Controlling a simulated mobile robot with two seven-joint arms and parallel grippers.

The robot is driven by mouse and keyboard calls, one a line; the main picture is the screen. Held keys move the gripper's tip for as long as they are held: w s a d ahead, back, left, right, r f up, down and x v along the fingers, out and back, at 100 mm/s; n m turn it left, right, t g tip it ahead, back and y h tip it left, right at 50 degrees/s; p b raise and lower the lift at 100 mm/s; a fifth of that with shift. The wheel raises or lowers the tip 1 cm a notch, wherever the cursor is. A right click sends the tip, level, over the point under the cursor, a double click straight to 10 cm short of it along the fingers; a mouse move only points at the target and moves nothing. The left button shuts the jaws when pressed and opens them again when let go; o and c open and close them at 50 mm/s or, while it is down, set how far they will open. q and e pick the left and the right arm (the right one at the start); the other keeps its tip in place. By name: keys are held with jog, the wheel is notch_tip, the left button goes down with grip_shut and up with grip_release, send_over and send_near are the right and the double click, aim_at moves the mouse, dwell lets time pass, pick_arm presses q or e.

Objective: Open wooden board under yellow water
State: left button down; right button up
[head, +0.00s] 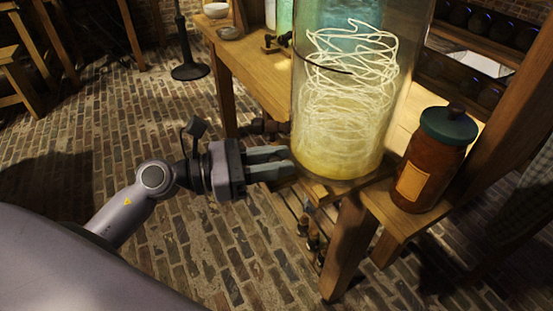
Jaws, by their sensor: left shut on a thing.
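A tall glass jar of yellow water (341,145) with tangled pale strands stands on the wooden stand, its upper part bluish. The wooden board (338,189) under it shows as a brown edge below the jar's base. My left gripper (287,161) comes in from the left, and its fingers are shut at the board's left edge, just beside the jar's bottom. What lies between the fingertips is mostly hidden, but it appears to be part of the board. My right gripper is not in view.
A brown jar with a green lid (434,160) stands on the stand's right part. A wooden bench (250,77) with bowls (229,32) extends behind. Small bottles (312,240) sit on a lower shelf. The brick floor (90,160) at left is mostly clear.

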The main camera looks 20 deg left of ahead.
pick_arm(q)
jog(key=shift+w+a, duration=0.1)
jog(key=c, duration=1)
grip_release()
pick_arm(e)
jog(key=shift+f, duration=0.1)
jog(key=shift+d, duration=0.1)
pick_arm(q)
jog(key=shift+s+a+f, duration=0.1)
jog(key=shift+s+a, duration=0.2)
jog(key=b+v, duration=0.1)
jog(key=v, duration=0.5)
jog(key=shift+s+a, duration=0.1)
jog(key=shift+a, duration=0.05)
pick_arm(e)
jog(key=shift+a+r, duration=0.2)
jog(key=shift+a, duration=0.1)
